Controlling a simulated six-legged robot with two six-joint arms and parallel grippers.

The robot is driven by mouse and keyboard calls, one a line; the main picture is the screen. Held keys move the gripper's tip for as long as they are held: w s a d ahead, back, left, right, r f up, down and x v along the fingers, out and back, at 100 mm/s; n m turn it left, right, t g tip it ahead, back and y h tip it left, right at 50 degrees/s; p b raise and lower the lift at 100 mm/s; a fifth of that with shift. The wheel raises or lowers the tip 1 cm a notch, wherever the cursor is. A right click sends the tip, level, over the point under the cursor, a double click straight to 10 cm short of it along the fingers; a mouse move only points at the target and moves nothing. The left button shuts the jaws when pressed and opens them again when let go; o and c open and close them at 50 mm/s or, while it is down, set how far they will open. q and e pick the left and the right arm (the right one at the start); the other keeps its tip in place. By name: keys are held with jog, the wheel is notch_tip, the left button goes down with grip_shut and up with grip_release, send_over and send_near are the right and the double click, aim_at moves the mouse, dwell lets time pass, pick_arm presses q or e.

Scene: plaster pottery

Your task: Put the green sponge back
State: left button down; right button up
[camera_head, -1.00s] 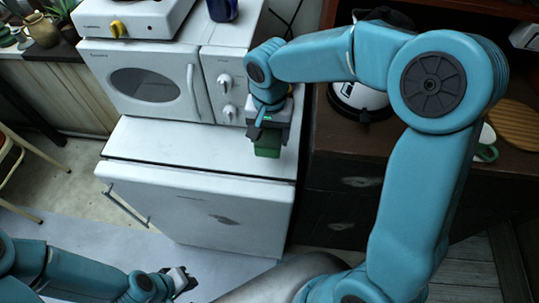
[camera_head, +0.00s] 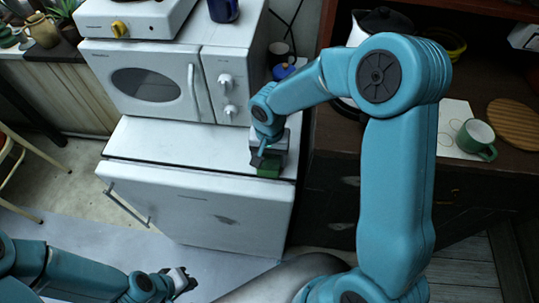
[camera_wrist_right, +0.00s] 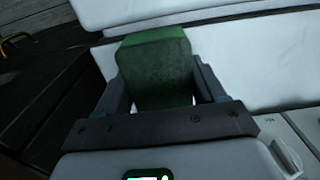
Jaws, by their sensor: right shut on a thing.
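The green sponge (camera_head: 268,168) is at the right end of the white fridge top (camera_head: 190,150), below my right gripper (camera_head: 268,158). In the right wrist view the sponge (camera_wrist_right: 156,66) sits between the two fingers of my right gripper (camera_wrist_right: 158,95), which is shut on it. I cannot tell whether the sponge touches the fridge top. My left gripper (camera_head: 182,282) is low at the front left, away from the sponge and over the floor. Its fingers are too small to read.
A white microwave (camera_head: 150,85) stands behind on the fridge. To the right, a dark cabinet holds a green mug (camera_head: 477,139) and a round wooden board (camera_head: 514,122). A blue-lidded item (camera_head: 284,71) is beside the microwave. The fridge top left of the sponge is clear.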

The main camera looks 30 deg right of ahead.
aim_at(270, 156)
jog(key=o, duration=1)
jog(key=shift+f, duration=0.1)
jog(key=shift+r+p, duration=0.35)
jog(key=shift+p, duration=0.05)
notch_tip(270, 156, up, 12)
jog(key=shift+f, duration=0.15)
jog(key=shift+s, duration=0.1)
